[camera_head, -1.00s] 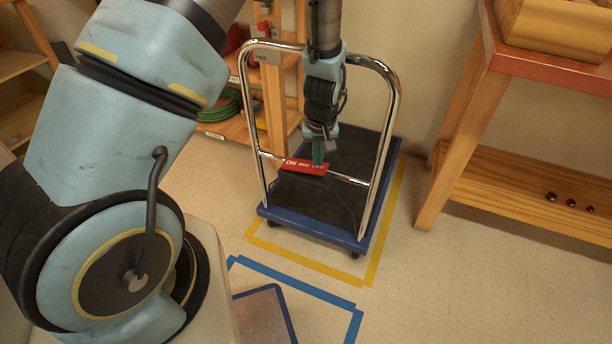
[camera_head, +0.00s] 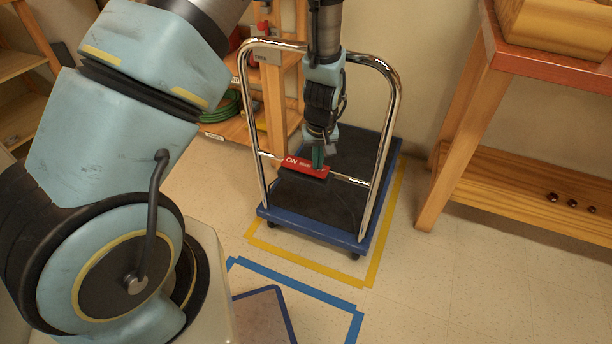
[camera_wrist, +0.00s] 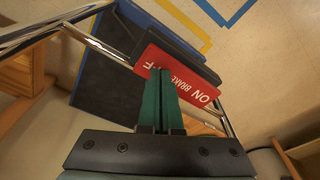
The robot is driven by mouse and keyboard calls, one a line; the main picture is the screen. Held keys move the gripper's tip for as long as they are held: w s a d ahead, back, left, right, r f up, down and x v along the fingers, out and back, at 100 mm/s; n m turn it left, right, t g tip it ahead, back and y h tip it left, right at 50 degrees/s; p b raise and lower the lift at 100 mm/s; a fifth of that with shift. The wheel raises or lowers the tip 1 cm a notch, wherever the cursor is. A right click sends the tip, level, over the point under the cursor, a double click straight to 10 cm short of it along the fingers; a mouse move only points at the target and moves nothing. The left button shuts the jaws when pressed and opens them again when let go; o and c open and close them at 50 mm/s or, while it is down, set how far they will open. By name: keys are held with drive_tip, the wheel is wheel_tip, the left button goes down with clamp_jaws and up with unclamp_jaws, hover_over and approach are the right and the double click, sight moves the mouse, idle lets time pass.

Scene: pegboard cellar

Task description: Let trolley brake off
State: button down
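The trolley has a chrome push handle (camera_head: 391,110) and a dark deck with a blue rim (camera_head: 310,228). A red brake plate (camera_head: 294,162) with a black part along its lower side sits on the handle's low crossbar. In the wrist view the plate (camera_wrist: 196,91) reads "ON BRAKE", with the end of "OFF" partly covered by my fingers. My gripper (camera_head: 318,158) points down at the plate's OFF side. Its green fingers (camera_wrist: 158,82) are together, tips at the plate's edge and apparently touching it. I see nothing held between them.
Yellow tape (camera_head: 310,264) outlines the floor around the trolley, with blue tape (camera_head: 300,287) nearer me. A wooden bench (camera_head: 490,140) stands at the right and a shelf unit (camera_head: 278,95) behind at the left. The floor between trolley and bench is clear.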

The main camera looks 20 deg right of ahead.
drive_tip(key=shift+r, duration=0.1)
wheel_tip(320, 180, up, 7)
drive_tip(key=p, duration=0.5)
drive_tip(key=shift+p, duration=0.4)
drive_tip(key=w+a+r+n+p, duration=0.1)
drive_tip(key=a+r+p, duration=0.2)
drive_tip(key=a+r, duration=0.55)
drive_tip(key=w+a+r+p, duration=0.2)
drive_tip(key=a+r+p, duration=0.1)
drive_tip(key=a+r, duration=0.55)
drive_tip(key=s+a+r+p, duration=0.2)
drive_tip(key=s+a+r, duration=0.1)
drive_tip(key=a+r, duration=0.3)
drive_tip(key=s+a+r+p, duration=0.3)
drive_tip(key=s+a+r, duration=0.1)
drive_tip(key=a+r, duration=0.3)
drive_tip(key=shift+r, duration=0.65)
